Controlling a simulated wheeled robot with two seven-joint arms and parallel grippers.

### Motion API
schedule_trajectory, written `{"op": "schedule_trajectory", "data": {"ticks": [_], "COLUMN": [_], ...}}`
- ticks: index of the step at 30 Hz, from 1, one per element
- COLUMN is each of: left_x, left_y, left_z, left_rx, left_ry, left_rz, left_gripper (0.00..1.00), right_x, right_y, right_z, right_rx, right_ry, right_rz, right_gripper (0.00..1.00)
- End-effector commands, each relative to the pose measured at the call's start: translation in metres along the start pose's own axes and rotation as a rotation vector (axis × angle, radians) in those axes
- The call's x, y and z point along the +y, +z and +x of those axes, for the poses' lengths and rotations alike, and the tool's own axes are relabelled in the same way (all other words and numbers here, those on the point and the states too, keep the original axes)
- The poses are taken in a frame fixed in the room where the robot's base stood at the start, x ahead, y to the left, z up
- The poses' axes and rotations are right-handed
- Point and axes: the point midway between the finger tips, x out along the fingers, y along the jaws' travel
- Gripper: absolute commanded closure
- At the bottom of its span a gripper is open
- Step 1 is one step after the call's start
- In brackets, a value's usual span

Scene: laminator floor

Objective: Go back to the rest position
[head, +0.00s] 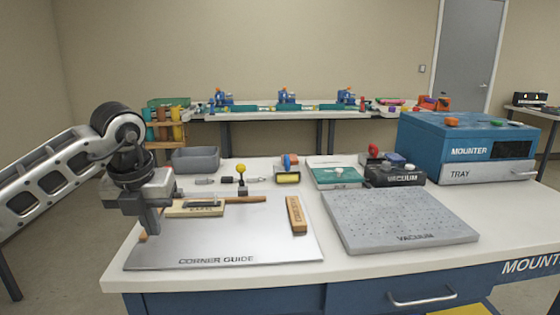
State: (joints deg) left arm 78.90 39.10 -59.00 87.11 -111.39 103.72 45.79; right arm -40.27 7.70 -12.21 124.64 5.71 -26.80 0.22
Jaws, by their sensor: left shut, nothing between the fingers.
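My left gripper (151,222) comes in from the left, pointing down over the left edge of the corner guide plate (222,247). Its fingers are shut with nothing seen between them. It is just left of a pale labelled block (195,210) lying on the plate; whether it touches the block or plate cannot be told. My right gripper is not in the picture.
A grey vacuum plate (400,220) lies at the table's middle right. The blue mounter (460,140) stands behind it at right. A wooden block (296,214), a yellow-knobbed lever (241,172) and a grey bin (196,160) are nearby. The white table's (290,270) front strip is clear.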

Motion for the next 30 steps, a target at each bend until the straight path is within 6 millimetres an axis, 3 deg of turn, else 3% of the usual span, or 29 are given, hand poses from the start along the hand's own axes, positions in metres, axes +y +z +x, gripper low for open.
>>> {"op": "schedule_trajectory", "data": {"ticks": [5, 11, 17, 20, 22, 25, 27, 30], "left_x": [-0.031, -0.076, -0.138, -0.182, -0.214, -0.244, -0.248, -0.233], "left_y": [-0.015, -0.041, -0.084, -0.118, -0.144, -0.164, -0.165, -0.153], "left_z": [0.019, 0.039, 0.053, 0.051, 0.037, 0.008, -0.009, -0.015], "left_rx": [0.041, 0.099, 0.183, 0.248, 0.300, 0.355, 0.374, 0.382], "left_ry": [-0.120, -0.312, -0.612, -0.864, -1.109, -1.462, -1.668, -1.879], "left_rz": [0.062, 0.134, 0.188, 0.179, 0.122, -0.068, -0.270, -0.647], "left_gripper": [1.00, 1.00, 1.00, 1.00, 1.00, 1.00, 1.00, 1.00], "right_x": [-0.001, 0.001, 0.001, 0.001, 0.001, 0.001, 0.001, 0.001], "right_y": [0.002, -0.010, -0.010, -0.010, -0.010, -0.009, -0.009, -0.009], "right_z": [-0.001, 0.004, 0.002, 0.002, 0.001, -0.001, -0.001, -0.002], "right_rx": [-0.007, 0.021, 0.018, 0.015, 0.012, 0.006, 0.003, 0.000], "right_ry": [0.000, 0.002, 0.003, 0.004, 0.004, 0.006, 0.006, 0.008], "right_rz": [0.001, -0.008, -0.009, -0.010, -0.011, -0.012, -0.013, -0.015], "right_gripper": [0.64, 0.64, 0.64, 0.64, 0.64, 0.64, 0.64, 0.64]}}
